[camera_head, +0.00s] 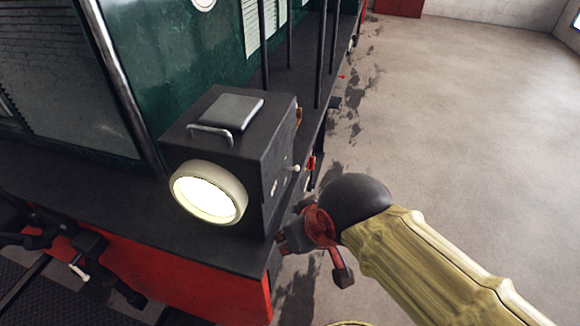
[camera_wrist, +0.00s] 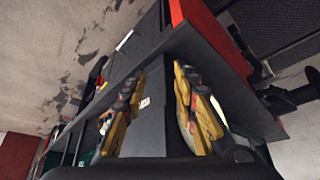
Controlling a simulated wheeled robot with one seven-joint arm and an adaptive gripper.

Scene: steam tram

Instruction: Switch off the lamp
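The lamp (camera_head: 262,150) is a dark box on the front corner of the tram's deck. Its round lens (camera_head: 208,193) glows white. A small pale knob (camera_head: 294,168) sticks out from its right side, behind a small pale label (camera_head: 274,187). My gripper (camera_head: 291,236) is low beside the lamp's right side, partly hidden by my wrist. In the wrist view, the two yellow fingers of my gripper (camera_wrist: 158,76) are apart with nothing held between them.
The tram's black deck edge and red front beam (camera_head: 190,283) lie below the lamp. Thin dark upright rails (camera_head: 290,45) stand behind it. The stained concrete floor (camera_head: 460,110) to the right is open.

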